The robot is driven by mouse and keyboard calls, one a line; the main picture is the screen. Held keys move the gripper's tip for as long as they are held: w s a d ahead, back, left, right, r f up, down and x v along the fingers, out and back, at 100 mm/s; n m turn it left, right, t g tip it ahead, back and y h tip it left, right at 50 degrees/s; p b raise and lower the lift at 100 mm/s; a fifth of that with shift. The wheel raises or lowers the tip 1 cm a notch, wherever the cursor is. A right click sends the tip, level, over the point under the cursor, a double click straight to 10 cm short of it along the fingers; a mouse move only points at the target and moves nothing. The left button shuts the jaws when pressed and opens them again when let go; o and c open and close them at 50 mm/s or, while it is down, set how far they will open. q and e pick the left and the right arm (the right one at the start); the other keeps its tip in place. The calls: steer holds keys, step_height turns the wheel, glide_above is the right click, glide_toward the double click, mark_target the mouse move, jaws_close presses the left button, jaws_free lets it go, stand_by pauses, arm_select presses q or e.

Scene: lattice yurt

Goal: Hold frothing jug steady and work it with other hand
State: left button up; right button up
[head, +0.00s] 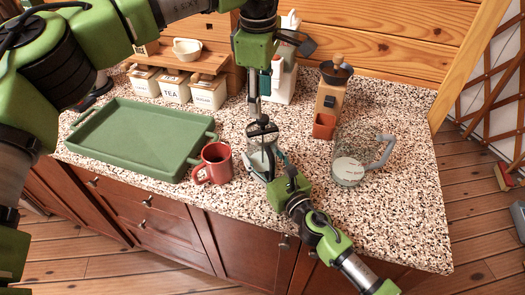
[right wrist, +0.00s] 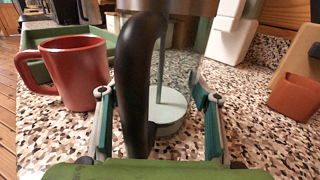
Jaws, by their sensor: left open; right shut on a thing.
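The frothing jug (head: 257,160) stands upright on the speckled counter near the middle, with clear walls, a dark lid and a black handle. Its handle (right wrist: 140,85) rises between my right fingers in the right wrist view, with a pale plunger disc (right wrist: 160,112) low inside the jug. My left gripper (head: 258,112) is open, pointing down just above the lid, around or close to the plunger top. Contact there cannot be made out.
A red mug (head: 216,160) stands close left of the jug, beside a green tray (head: 140,140). To the right are a terracotta cup (head: 323,127), a wooden grinder (head: 329,95) and a glass pitcher (head: 350,155). Canisters (head: 175,90) line the back. The front right counter is free.

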mark_target(262, 118)
arm_select(q)
steer(key=m, duration=0.6)
steer(key=shift+t, duration=0.3)
steer(key=m, duration=0.3)
steer(key=shift+r+m, duration=0.1)
steer(key=shift+m, duration=0.2)
steer(key=m, duration=0.3)
steer(key=shift+w+d+r+m+h, duration=0.1)
steer(key=shift+m+h, duration=0.2)
steer(key=m+t, duration=0.1)
steer(key=m, duration=0.3)
steer(key=shift+r+m, duration=0.15)
steer(key=shift+m, duration=0.25)
steer(key=shift+f, duration=3.45)
steer(key=c, duration=0.9)
